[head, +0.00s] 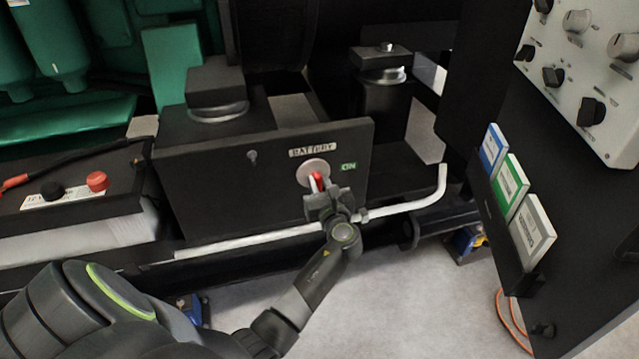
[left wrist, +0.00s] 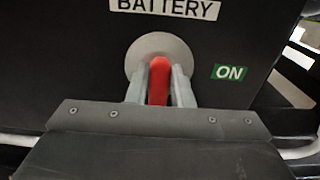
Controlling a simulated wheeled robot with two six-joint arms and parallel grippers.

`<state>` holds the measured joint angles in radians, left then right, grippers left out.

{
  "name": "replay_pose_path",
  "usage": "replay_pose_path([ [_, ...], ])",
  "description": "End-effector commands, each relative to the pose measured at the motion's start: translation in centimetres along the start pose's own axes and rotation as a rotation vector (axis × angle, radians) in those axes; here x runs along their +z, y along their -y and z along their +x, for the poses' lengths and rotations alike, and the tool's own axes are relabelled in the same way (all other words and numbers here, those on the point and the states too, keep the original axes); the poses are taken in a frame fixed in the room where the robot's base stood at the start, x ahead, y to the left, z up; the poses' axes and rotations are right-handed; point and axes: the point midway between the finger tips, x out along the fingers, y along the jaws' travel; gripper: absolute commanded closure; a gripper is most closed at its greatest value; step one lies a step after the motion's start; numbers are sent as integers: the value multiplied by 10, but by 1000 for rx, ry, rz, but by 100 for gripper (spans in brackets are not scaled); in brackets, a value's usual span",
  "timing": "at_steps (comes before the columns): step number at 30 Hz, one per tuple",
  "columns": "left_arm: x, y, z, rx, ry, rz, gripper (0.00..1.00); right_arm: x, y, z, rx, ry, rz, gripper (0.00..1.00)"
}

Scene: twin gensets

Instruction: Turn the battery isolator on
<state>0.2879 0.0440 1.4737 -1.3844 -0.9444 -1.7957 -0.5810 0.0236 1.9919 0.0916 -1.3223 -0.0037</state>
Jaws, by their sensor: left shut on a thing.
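The battery isolator has a red handle (head: 317,181) on a round pale plate (head: 312,169), set in a black panel under a "BATTERY" label (head: 316,151). A green "ON" label (head: 348,167) is to the right of the plate. In the left wrist view the red handle (left wrist: 158,82) stands about upright between the fingers, below the plate's centre, with the "ON" label (left wrist: 229,72) to its right. My left gripper (head: 319,191) is shut on the handle, one finger on each side. Its lower part is hidden by the gripper. My right gripper is not in view.
A white bent pipe (head: 403,207) runs across just below the panel, close to my left gripper. A battery with red and black terminals (head: 97,181) is at left. A grey control panel with knobs (head: 590,75) and a binder rack (head: 513,235) stand at right.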

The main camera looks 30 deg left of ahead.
Motion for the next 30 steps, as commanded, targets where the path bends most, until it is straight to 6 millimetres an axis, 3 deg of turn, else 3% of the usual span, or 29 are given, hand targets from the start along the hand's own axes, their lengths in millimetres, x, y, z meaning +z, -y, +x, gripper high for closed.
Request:
replay_pose_path([
  [14,-1,-2,0,-1,0,-126,100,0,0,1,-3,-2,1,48],
  [30,-5,-8,0,-1,0,-614,100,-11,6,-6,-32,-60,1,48],
])
